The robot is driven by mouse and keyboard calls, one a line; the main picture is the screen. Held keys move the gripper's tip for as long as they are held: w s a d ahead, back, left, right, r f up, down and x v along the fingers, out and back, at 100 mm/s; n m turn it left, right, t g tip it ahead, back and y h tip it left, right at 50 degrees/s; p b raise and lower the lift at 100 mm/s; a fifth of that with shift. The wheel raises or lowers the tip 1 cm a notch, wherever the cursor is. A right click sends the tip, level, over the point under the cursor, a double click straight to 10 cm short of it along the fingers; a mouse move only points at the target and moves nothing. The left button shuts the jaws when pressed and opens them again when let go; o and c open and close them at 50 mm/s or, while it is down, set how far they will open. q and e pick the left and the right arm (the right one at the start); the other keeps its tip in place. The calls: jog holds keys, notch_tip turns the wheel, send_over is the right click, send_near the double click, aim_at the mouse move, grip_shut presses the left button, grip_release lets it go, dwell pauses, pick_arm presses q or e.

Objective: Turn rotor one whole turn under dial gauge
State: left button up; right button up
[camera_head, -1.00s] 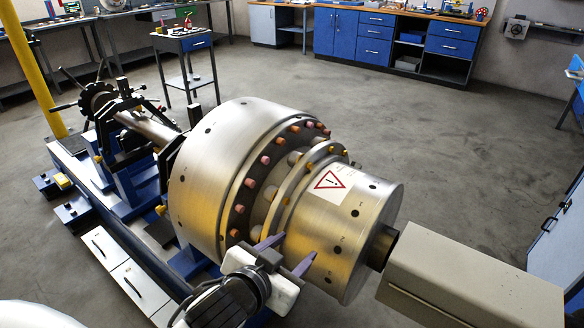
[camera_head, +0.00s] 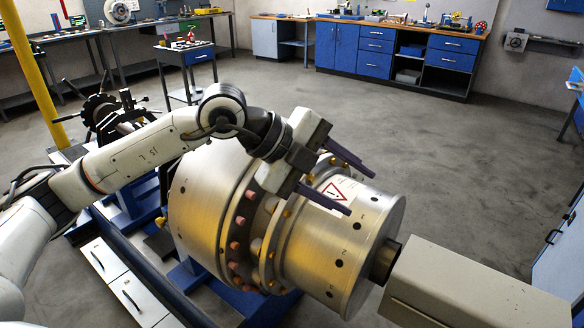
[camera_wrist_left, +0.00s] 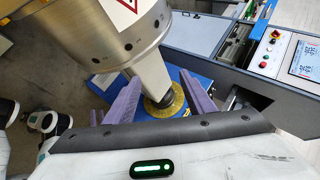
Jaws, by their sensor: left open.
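The rotor (camera_head: 215,210) is a large brushed-metal drum with a ring of pinkish bolts and a narrower cylinder (camera_head: 320,255) at its right end. A red warning triangle label (camera_head: 334,191) sits on the narrower cylinder. My left gripper (camera_head: 361,193) is open, its two purple fingers over the upper side of the cylinder near the label. I cannot tell whether they touch it. In the left wrist view the fingers (camera_wrist_left: 159,77) are spread with nothing held, and the rotor (camera_wrist_left: 95,35) fills the upper left. I cannot make out the dial gauge. My right gripper is out of view.
A beige housing (camera_head: 470,285) stands at the rotor's right shaft end. A control panel with a screen (camera_wrist_left: 304,59) and red button shows in the left wrist view. A small trolley (camera_head: 186,55) and blue cabinets (camera_head: 390,50) stand behind.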

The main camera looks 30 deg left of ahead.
pick_arm(q)
jog(key=w+a+r+n+y, duration=0.15)
jog(key=a+n+y, duration=0.45)
jog(key=a, duration=1)
jog(key=shift+m+t+y, duration=0.4)
jog(key=shift+m+y, duration=0.2)
jog(key=x, duration=0.7)
jog(key=p+x, duration=0.1)
jog(key=x, duration=0.2)
jog(key=shift+w+a+f, duration=0.1)
jog(key=shift+w+a, duration=0.1)
jog(key=shift+a, duration=0.1)
grip_shut()
